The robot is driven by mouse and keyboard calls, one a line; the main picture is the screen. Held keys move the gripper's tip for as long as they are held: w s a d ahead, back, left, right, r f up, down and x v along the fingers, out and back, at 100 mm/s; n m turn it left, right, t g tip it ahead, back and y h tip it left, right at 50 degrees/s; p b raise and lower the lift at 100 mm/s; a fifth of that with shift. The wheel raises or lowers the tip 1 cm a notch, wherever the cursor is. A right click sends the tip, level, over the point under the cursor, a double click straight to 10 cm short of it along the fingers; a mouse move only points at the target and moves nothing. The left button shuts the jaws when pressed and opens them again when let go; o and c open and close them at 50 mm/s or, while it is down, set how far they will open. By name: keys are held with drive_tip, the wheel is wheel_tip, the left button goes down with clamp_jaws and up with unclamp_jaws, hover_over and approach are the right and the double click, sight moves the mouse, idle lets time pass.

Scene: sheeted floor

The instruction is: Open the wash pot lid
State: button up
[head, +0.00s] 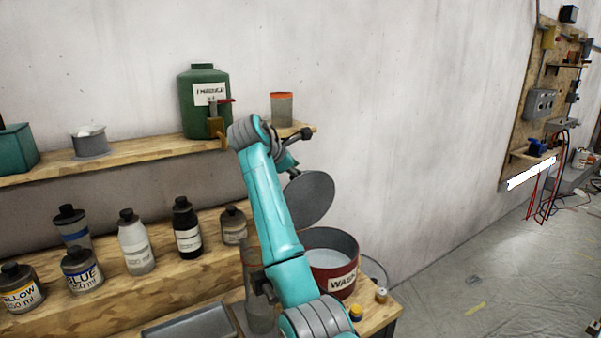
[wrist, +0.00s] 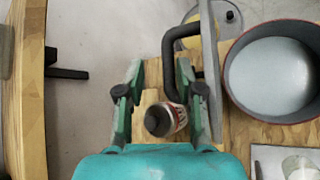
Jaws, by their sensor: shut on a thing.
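The wash pot (head: 333,262) is a dark red round pot with a white label, on the bench end. It is open at the top and shows pale liquid; it also shows at the right in the wrist view (wrist: 240,105). Its grey round lid (head: 310,198) stands steeply tilted above the pot's left side. In the wrist view the lid (wrist: 210,60) is nearly edge-on, with a dark curved handle (wrist: 171,65) on its left. My gripper (wrist: 160,65) is shut on the lid's handle. In the head view my arm hides most of the gripper.
A small dark-capped bottle (wrist: 158,120) shows below my fingers. Paint bottles (head: 135,245) line the bench at left. A shelf above holds a green tank (head: 204,120) and a jar (head: 282,109). The sheeted floor (head: 450,290) at right is largely clear.

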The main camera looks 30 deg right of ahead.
drive_tip(key=w+v, duration=0.1)
drive_tip(key=v, duration=0.7)
drive_tip(key=shift+a, duration=0.5)
drive_tip(key=shift+d+r, duration=0.1)
